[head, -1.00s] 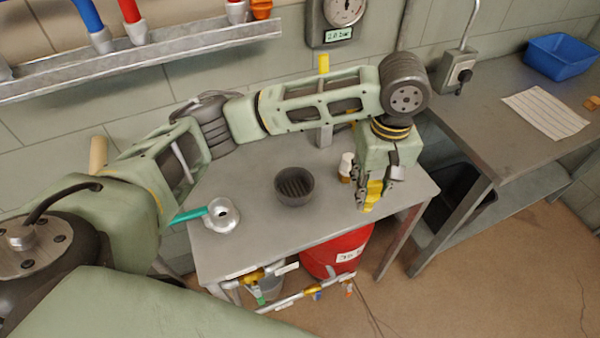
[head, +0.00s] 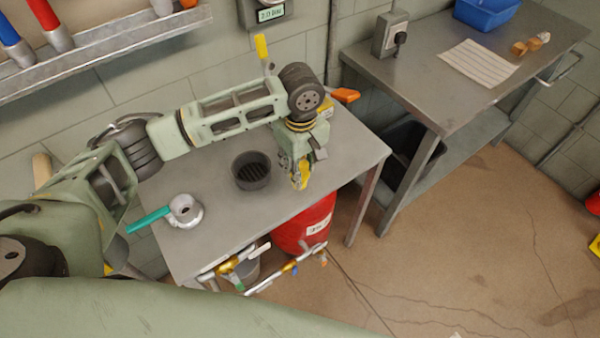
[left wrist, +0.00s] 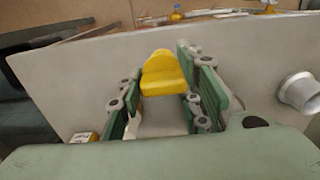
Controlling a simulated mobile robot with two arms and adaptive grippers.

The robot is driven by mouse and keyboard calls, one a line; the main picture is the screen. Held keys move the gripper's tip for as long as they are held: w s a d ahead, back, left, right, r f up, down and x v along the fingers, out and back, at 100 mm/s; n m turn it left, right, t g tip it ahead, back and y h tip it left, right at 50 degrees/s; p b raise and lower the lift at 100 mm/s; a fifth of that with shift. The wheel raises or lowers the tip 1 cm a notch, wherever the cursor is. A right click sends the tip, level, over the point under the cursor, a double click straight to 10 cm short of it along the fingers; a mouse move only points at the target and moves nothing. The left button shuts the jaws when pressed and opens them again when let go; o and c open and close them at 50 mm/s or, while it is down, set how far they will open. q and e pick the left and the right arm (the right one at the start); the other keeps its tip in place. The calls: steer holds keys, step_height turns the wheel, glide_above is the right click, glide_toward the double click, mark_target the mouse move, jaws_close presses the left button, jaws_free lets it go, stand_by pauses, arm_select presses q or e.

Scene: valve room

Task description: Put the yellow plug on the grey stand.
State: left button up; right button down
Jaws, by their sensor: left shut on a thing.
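My left gripper (head: 299,178) is shut on the yellow plug (head: 304,172) above the right part of the metal table (head: 222,232). The plug also shows between the green fingers in the left wrist view (left wrist: 164,75). A dark grey round bowl-like piece (head: 251,171) with slots inside stands on the table, just left of the gripper and apart from it. I cannot tell whether this is the grey stand. My right gripper is not in view.
A silver fitting (head: 185,211) with a teal handle lies at the table's left. A yellow-topped upright piece (head: 261,47) stands behind my arm. An orange piece (head: 346,95) lies at the back right. A red container (head: 303,228) sits below. A bench (head: 440,95) stands right.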

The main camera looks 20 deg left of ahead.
arm_select(q)
steer(key=shift+f+p, duration=0.3)
steer(key=shift+f, duration=1.7)
steer(key=shift+f, duration=0.1)
steer(key=o, duration=1.1)
step_height(320, 180, up, 12)
steer(key=shift+r+b, duration=0.15)
steer(key=shift+b, duration=0.7)
